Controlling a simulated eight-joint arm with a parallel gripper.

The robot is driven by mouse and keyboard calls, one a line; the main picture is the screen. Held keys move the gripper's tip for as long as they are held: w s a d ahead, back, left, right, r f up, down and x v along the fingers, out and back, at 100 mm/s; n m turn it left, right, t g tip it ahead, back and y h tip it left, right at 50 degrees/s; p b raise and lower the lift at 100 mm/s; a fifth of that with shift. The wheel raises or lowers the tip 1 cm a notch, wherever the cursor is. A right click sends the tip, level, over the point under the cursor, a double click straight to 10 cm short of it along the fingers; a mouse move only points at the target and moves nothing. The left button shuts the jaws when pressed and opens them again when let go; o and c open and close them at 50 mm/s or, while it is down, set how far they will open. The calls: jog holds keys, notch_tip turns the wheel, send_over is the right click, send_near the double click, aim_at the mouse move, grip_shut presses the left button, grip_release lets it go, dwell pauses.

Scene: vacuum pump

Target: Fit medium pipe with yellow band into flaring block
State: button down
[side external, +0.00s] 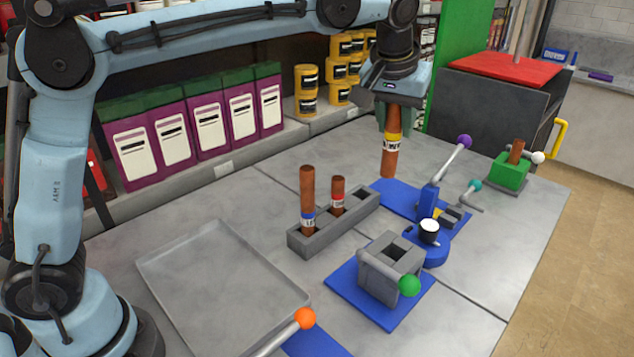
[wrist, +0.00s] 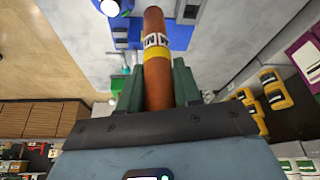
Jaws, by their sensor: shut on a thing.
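My gripper (side external: 393,124) is shut on the copper-brown medium pipe with the yellow band (side external: 390,160) and holds it upright. The pipe's lower end is near the back of a blue plate (side external: 402,200); I cannot tell whether it touches. In the wrist view the pipe (wrist: 154,35) stands between the green fingers (wrist: 157,85), its yellow band and white label just beyond the fingertips. On the blue plate are a purple-ball lever (side external: 464,142), a teal-ball handle (side external: 474,185) and a small grey split block (side external: 455,215). I cannot tell for certain which part is the flaring block.
A grey rack (side external: 330,236) holds a blue-banded pipe (side external: 307,190) and a red-banded pipe (side external: 338,190). A grey block with a green-ball handle (side external: 391,266) stands in front. A green block (side external: 510,172) at right holds a short pipe. An empty tray (side external: 222,285) lies left.

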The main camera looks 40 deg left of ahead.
jog(key=s+d, duration=0.8)
send_over(400, 250)
notch_tip(400, 250, down, 8)
jog(key=shift+s+a+f, duration=0.1)
jog(key=shift+s+f, duration=0.15)
jog(key=shift+f, duration=0.7)
jog(key=shift+s+a+f, duration=0.1)
jog(key=shift+s+f, duration=0.1)
jog(key=shift+f, duration=0.75)
jog(key=shift+f, duration=0.15)
jog(key=c, duration=0.8)
grip_release()
